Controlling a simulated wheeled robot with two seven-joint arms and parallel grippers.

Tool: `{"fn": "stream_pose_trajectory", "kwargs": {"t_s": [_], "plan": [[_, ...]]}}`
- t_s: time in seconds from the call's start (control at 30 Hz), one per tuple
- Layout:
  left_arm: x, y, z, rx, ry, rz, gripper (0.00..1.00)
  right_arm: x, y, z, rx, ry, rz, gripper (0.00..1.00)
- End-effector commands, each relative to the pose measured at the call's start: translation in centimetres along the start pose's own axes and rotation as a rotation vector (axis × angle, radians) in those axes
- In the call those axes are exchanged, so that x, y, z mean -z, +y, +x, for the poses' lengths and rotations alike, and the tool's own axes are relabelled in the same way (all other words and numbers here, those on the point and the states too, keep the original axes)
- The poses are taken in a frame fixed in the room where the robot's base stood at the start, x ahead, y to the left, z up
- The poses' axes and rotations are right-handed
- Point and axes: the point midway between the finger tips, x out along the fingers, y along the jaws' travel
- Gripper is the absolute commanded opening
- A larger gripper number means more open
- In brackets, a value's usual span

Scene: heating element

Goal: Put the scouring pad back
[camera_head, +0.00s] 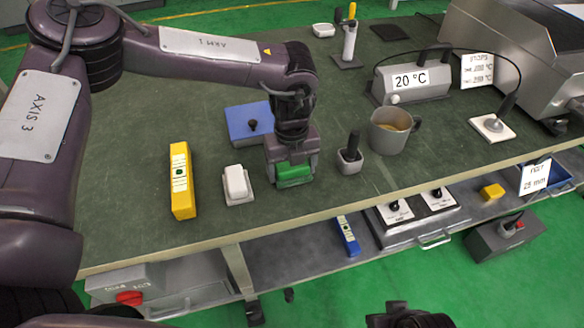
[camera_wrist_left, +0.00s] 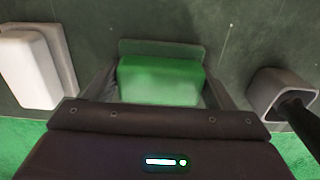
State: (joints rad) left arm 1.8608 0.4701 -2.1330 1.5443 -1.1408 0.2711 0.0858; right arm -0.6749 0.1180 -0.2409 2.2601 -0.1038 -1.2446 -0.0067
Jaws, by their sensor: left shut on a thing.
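The green scouring pad (camera_head: 294,174) is between the fingers of my left gripper (camera_head: 291,170), low over the bench near its front edge. In the left wrist view the pad (camera_wrist_left: 160,82) sits between the two fingers, which are shut on it from both sides. A flat grey-green plate (camera_wrist_left: 160,47), like a shallow holder, shows just beyond the pad. I cannot tell whether the pad rests on it or hangs slightly above. A dark part at the bottom edge of the head view (camera_head: 408,316) seems to be my right gripper; its fingers are not clear.
Left of the pad are a white block on a grey tray (camera_head: 229,198) and a yellow level (camera_head: 181,180). Right of it are a small grey cup with a black-handled tool (camera_head: 349,165) and a metal mug (camera_head: 388,139). A blue box (camera_head: 234,124) stands behind.

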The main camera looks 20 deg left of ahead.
Motion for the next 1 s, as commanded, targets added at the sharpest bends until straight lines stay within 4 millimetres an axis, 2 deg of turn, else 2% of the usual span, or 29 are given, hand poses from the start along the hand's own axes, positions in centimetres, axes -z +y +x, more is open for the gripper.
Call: {"fn": "stream_pose_trajectory", "kwargs": {"t_s": [0.23, 0.27, 0.4, 0.77, 0.87, 1.0], "plan": [[0.0, 0.0, 0.2, 0.000, 0.001, 0.000, 0.52, 0.0, 0.0, -0.1, 0.000, 0.000, -0.001, 0.36], [0.0, 0.0, 0.2, 0.000, 0.000, 0.000, 0.81, 0.0, 0.0, -0.1, 0.000, 0.000, -0.001, 0.36], [0.0, 0.0, 0.1, 0.000, 0.000, 0.000, 0.98, 0.0, 0.0, -0.1, 0.000, -0.001, -0.001, 0.36], [0.0, 0.0, -0.5, 0.001, -0.001, 0.000, 0.98, 0.0, 0.2, -0.2, -0.004, -0.004, 0.000, 0.36], [0.0, -0.1, -1.9, 0.002, -0.001, -0.001, 0.98, -0.1, 0.3, -0.6, -0.007, -0.017, 0.003, 0.36], [0.0, -0.1, -4.8, 0.003, -0.002, 0.000, 0.98, -0.4, 0.9, -1.1, -0.018, -0.052, 0.014, 0.36]]}}
